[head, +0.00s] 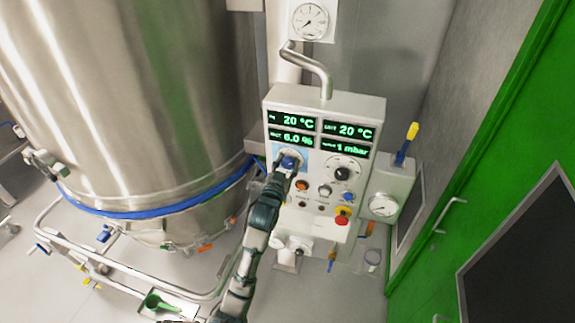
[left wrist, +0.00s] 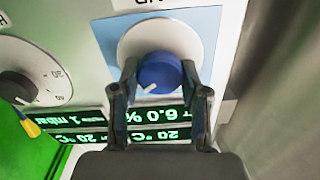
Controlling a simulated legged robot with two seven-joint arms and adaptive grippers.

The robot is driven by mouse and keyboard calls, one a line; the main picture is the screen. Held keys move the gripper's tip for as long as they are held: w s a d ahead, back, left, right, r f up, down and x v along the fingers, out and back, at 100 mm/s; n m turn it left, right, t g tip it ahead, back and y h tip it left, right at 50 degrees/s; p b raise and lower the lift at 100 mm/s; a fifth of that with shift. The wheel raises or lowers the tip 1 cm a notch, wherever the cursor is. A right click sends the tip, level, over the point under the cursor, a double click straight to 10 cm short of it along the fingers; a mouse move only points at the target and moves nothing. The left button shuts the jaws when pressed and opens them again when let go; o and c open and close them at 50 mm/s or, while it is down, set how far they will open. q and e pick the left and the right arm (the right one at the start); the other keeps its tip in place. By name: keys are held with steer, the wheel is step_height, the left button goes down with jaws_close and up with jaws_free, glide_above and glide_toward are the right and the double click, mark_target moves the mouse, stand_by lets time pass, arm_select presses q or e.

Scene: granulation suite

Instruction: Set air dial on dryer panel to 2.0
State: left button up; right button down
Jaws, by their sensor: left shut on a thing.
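The dryer panel (head: 280,220) is a pale box with green readouts, upright in the middle of the head view. The air dial (head: 289,163) is a blue knob on a white disc with a light blue backing, at the panel's left. In the left wrist view the blue knob (left wrist: 160,73) has a white pointer mark near its lower edge. My left gripper (left wrist: 155,85) is shut on the knob, with one finger on each side. In the head view my left gripper (head: 282,174) covers part of the dial. The scale numbers cannot be read. My right gripper is not in view.
A black dial (head: 342,173) sits right of the blue one, with small buttons and a red stop button (head: 342,220) below. A large steel vessel (head: 130,90) stands at the left. A green door (head: 500,130) is at the right. A gauge (head: 311,20) is above.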

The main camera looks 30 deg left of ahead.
arm_select(q)
steer(key=n, duration=0.1)
steer(key=f+n, duration=0.1)
steer(key=shift+n, duration=0.3)
steer(key=n, duration=0.2)
steer(key=shift+n, duration=0.3)
steer(key=n, duration=0.5)
